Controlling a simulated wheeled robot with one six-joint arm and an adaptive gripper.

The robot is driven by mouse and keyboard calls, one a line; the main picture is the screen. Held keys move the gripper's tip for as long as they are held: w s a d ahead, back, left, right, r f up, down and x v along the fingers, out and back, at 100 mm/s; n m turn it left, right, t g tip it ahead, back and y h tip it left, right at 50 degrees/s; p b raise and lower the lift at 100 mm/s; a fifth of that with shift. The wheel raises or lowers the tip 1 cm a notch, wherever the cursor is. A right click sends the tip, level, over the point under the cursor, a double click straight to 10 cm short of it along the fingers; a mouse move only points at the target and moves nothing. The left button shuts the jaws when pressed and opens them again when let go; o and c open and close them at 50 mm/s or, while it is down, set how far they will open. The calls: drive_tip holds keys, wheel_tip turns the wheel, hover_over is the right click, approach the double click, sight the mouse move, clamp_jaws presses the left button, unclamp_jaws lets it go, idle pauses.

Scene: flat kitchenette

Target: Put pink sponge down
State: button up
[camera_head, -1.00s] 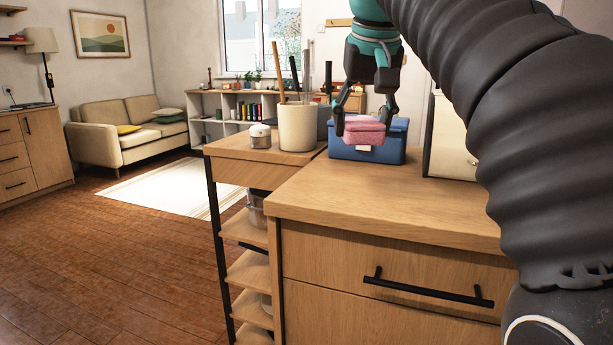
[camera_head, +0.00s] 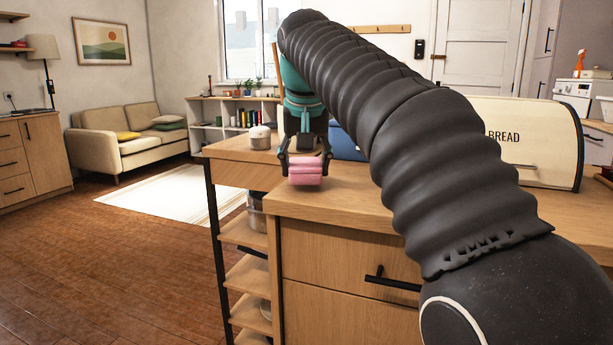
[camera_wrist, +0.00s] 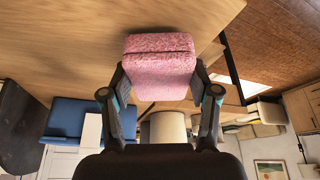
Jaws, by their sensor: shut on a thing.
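The pink sponge (camera_head: 305,172) is between the fingers of my gripper (camera_head: 305,163), near the left end of the wooden counter (camera_head: 345,204). In the wrist view the sponge (camera_wrist: 160,66) fills the space between the two fingertips of my gripper (camera_wrist: 160,85), which is shut on it. The sponge looks roughly level. I cannot tell for sure whether its underside touches the counter or hangs just above it.
A blue box (camera_head: 346,146) stands behind, partly hidden by my arm. A cream bread box (camera_head: 520,143) is at the right. Bare counter lies around the sponge; its left edge is close.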

drive_tip(key=shift+f, duration=0.7)
drive_tip(key=shift+f, duration=0.15)
drive_tip(key=o, duration=1.1)
drive_tip(key=p+v, duration=0.4)
drive_tip(key=v, duration=0.8)
drive_tip(key=shift+s, duration=0.1)
